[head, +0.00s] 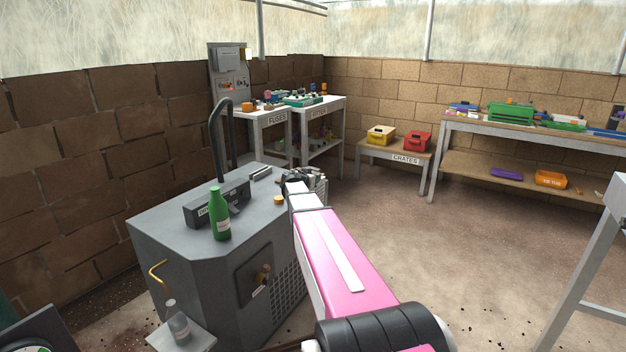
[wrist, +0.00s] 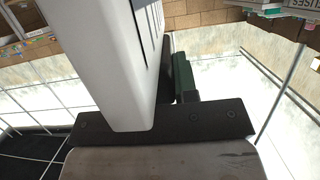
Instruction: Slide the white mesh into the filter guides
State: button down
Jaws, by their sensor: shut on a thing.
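My gripper (head: 305,184) is at the far right edge of the grey machine cabinet (head: 160,220) in the head view, small and partly behind my pink arm. In the wrist view a large white piece with dark slots along its right face (wrist: 110,60), seemingly the white mesh, rises from a dark bolted bar of my gripper. My gripper is shut on it. The mesh is too small to make out surely in the head view. I cannot make out the filter guides in either view, nor whether the mesh touches them.
A green bottle (head: 220,215), a dark labelled box (head: 217,204) and an orange cap (head: 278,199) stand on the cabinet top; a black curved pipe (head: 217,140) rises behind. The fuses table (head: 268,118), crates table (head: 385,152) and long bench (head: 500,126) stand beyond open floor.

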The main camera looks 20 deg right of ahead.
jog(key=shift+r, duration=0.1)
dwell(0.6)
jog(key=c, duration=0.8)
grip_release()
jog(key=shift+s, duration=0.1)
jog(key=v, duration=1)
jog(key=shift+s+a, duration=0.15)
jog(key=shift+a, duration=0.1)
jog(key=shift+r, duration=0.1)
jog(key=v, duration=1.1)
jog(key=s+a+f+n+g+y, duration=0.3)
jog(key=s+f+n+g+y, duration=0.1)
jog(key=s+f, duration=0.6)
jog(key=s+a+f+n+g+y, duration=0.4)
jog(key=s+f, duration=0.7)
jog(key=f, duration=0.4)
jog(key=n+g+y, duration=0.1)
jog(key=n+y, duration=0.1)
jog(key=y, duration=0.1)
jog(key=shift+f+y, duration=0.3)
jog(key=shift+f, duration=0.05)
